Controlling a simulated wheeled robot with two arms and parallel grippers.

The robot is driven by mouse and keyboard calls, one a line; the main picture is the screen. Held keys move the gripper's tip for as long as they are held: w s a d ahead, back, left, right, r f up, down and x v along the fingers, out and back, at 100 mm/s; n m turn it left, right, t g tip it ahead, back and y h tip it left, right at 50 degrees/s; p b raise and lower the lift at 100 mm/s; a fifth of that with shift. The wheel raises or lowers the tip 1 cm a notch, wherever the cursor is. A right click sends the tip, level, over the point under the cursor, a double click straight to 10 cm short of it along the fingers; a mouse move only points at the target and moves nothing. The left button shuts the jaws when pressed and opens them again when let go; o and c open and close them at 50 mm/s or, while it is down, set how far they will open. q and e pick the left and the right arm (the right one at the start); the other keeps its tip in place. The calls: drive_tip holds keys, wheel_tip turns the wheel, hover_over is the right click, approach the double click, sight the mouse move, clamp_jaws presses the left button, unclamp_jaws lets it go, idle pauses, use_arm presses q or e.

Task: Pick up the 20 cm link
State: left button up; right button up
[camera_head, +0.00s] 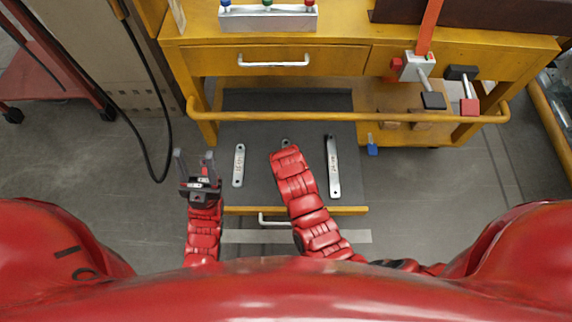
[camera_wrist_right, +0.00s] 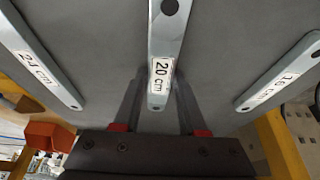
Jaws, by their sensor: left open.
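The 20 cm link (camera_wrist_right: 163,52) is a flat grey metal bar with a white label, seen in the right wrist view. In the head view only its far end (camera_head: 286,142) shows; my right arm hides the rest. My right gripper (camera_wrist_right: 159,78) has its two fingers apart, one on each side of the link's labelled end; I cannot tell whether they touch it. In the head view this gripper is hidden under its arm. My left gripper (camera_head: 194,156) is open and empty, left of the drawer.
The 24 cm link (camera_head: 333,166) lies to the right on the dark drawer mat (camera_head: 260,190), and the 16 cm link (camera_head: 239,165) to the left. A yellow workbench rail (camera_head: 330,117) crosses above the drawer. A blue object (camera_head: 372,148) stands right of the drawer.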

clamp_jaws()
idle(1.0)
